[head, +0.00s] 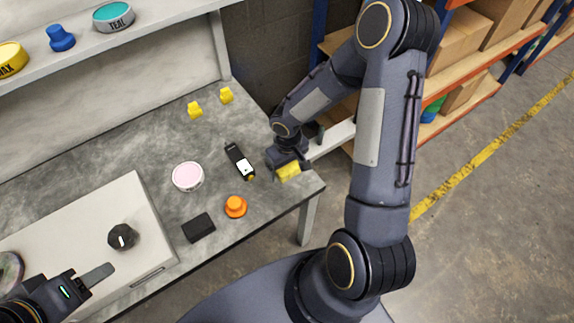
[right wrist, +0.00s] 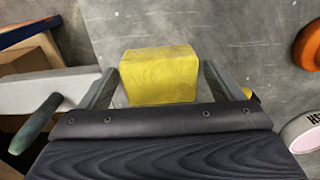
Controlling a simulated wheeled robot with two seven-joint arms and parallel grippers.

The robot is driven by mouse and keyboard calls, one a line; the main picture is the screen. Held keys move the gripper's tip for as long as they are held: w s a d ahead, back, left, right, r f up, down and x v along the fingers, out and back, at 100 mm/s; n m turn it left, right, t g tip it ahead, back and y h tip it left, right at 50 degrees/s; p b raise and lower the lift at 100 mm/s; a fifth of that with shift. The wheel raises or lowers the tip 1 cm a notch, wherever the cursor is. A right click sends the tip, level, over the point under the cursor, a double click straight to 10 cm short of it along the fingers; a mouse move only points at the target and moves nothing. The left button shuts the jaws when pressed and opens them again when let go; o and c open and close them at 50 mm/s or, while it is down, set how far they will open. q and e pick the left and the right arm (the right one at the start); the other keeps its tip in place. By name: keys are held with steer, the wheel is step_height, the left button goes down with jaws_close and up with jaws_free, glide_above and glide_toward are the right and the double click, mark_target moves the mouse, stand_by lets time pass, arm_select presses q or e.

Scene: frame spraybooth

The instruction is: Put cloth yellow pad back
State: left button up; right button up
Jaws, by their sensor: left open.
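The yellow pad (head: 289,171) is a soft-looking block at the right end of the grey table, near its corner. It shows large in the right wrist view (right wrist: 160,77), between the two fingers of my right gripper (right wrist: 160,80). The fingers flank it closely, with thin slivers of grey at its sides, so I cannot tell whether they press on it. In the head view my right gripper (head: 286,163) is over the pad and partly hides it.
Near the pad are a black handheld device (head: 239,161), an orange knob (head: 235,206), a pink-topped round tin (head: 187,176) and a black block (head: 198,228). Two small yellow pieces (head: 195,110) stand farther back. A pale box (head: 85,230) with a black dial fills the left.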

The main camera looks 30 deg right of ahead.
mark_target(288, 166)
steer(key=shift+r+p, duration=0.35)
steer(key=shift+r, duration=0.2)
steer(key=s+r+m+t+p, duration=0.1)
steer(key=s+r, duration=0.2)
steer(key=r, duration=0.7)
steer(key=s+r+t+p, duration=0.1)
steer(key=s+r, duration=0.2)
steer(key=r, duration=0.8)
steer(key=s+a+r+t+y, duration=0.1)
steer(key=s+a+r, duration=0.1)
steer(key=s, duration=0.3)
steer(key=s+a+r+m+t+y, duration=0.1)
steer(key=s+a+r+t+y, duration=0.1)
steer(key=s, duration=0.4)
steer(key=shift+r+y, duration=0.3)
steer(key=shift+r, duration=0.55)
steer(key=shift+a+m, duration=0.1)
steer(key=shift+m, duration=0.2)
step_height(288, 166, up, 12)
steer(key=p, duration=1.3)
steer(key=shift+r, duration=0.25)
